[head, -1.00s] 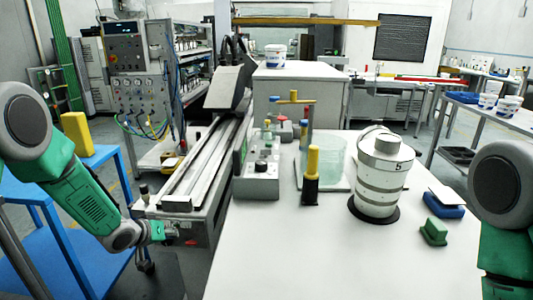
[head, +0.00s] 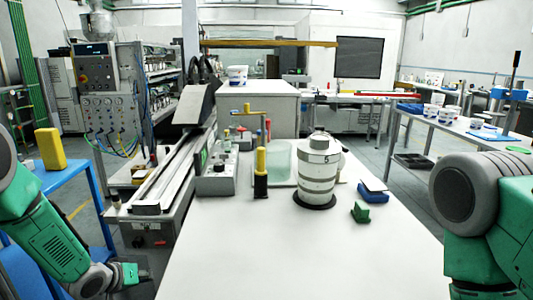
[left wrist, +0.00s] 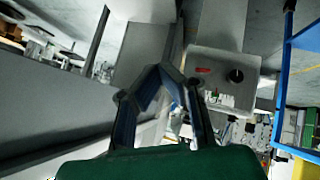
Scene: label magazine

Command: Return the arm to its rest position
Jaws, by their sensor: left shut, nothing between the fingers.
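My left arm comes in from the left in the head view. Its gripper (head: 146,272) is low, beside the left edge of the white table, and apart from everything. In the left wrist view the two dark fingers of the left gripper (left wrist: 160,72) meet at their tips with nothing between them. My right arm shows at the right edge of the head view, folded near the table's right side. Its gripper is out of the picture.
The white table (head: 285,255) is bare at the front. A ringed white canister (head: 317,178), a green block (head: 360,212) and a yellow-topped black post (head: 261,178) stand on it. A long rail machine (head: 170,185) and a blue cart (head: 88,165) flank it at left.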

